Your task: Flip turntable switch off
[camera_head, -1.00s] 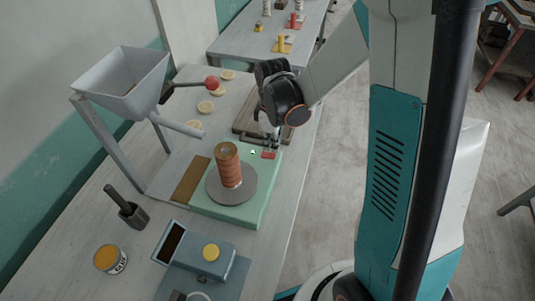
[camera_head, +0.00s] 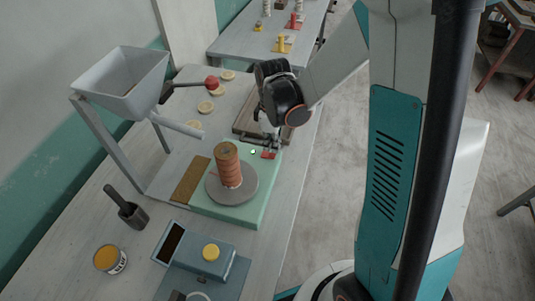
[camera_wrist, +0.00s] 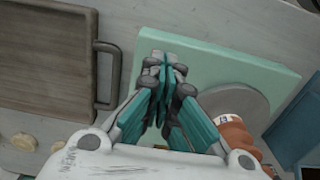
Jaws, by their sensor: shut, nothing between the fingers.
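The turntable has a mint-green base (camera_head: 235,212), a grey disc (camera_head: 245,190) and a ribbed terracotta clay cylinder (camera_head: 228,165) standing on it. A small red switch (camera_head: 268,155) sits at the base's far right corner, near a bright green light (camera_head: 253,152). My gripper (camera_head: 273,142) is shut and empty, pointing down close to the switch. I cannot tell whether it touches. In the wrist view the closed fingers (camera_wrist: 165,65) are over the green base (camera_wrist: 225,60), beside the disc (camera_wrist: 235,100). The switch is hidden there.
A brown wooden tray (camera_wrist: 50,70) with a handle lies beside the base. A grey hopper (camera_head: 125,85) with a red-knobbed lever stands at left.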

